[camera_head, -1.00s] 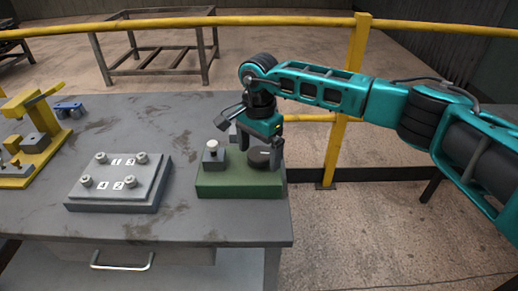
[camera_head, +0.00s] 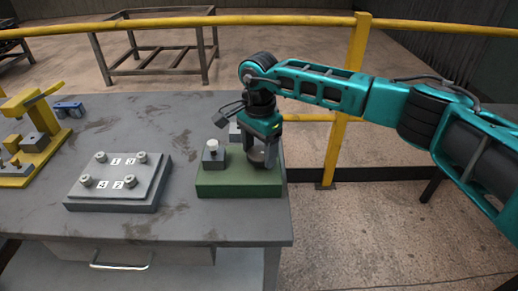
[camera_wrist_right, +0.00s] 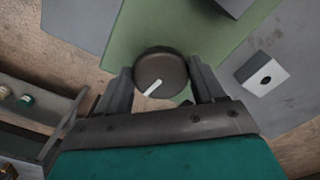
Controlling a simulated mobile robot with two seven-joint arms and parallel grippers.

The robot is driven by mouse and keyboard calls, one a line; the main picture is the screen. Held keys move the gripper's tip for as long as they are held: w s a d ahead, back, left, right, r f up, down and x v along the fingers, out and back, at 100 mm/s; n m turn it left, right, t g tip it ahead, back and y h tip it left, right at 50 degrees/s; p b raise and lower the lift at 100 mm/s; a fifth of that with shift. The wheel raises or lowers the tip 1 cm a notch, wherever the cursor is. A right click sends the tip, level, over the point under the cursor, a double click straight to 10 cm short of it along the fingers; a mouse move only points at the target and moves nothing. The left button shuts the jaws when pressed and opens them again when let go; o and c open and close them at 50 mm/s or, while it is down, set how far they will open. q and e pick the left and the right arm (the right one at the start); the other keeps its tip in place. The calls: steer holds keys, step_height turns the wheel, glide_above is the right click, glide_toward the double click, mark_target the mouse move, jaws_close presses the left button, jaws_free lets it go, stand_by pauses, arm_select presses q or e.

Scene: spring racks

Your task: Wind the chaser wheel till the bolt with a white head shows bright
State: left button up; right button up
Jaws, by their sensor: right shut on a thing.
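The chaser wheel is a round dark knob (camera_head: 257,155) on the green base (camera_head: 238,187) at the table's right side. In the right wrist view the wheel (camera_wrist_right: 160,70) carries a white line pointing towards its lower left. My right gripper (camera_head: 265,160) points down at it, its fingers (camera_wrist_right: 162,85) shut on its two sides. The white-headed bolt (camera_head: 212,144) stands upright on a grey block at the left of the base. Its head looks plain white; I cannot tell whether it is lit. My left gripper is not in view.
A grey plate (camera_head: 118,183) with several bolts and number labels lies left of the green base. A yellow fixture (camera_head: 35,150) and a small blue part (camera_head: 68,108) stand at the far left. A yellow rail (camera_head: 350,100) runs behind the table.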

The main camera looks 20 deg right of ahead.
steer(key=m+b, duration=0.1)
steer(key=m, duration=0.5)
steer(key=shift+w, duration=0.1)
steer(key=m, duration=0.5)
steer(key=shift+w, duration=0.1)
steer(key=m, duration=0.5)
steer(key=shift+w+d+m, duration=0.1)
steer(key=shift+m, duration=0.3)
steer(key=m, duration=0.5)
steer(key=shift+d+p, duration=0.1)
steer(key=shift+p, duration=0.3)
steer(key=o, duration=1)
steer(key=shift+o, duration=0.2)
steer(key=shift+r, duration=0.1)
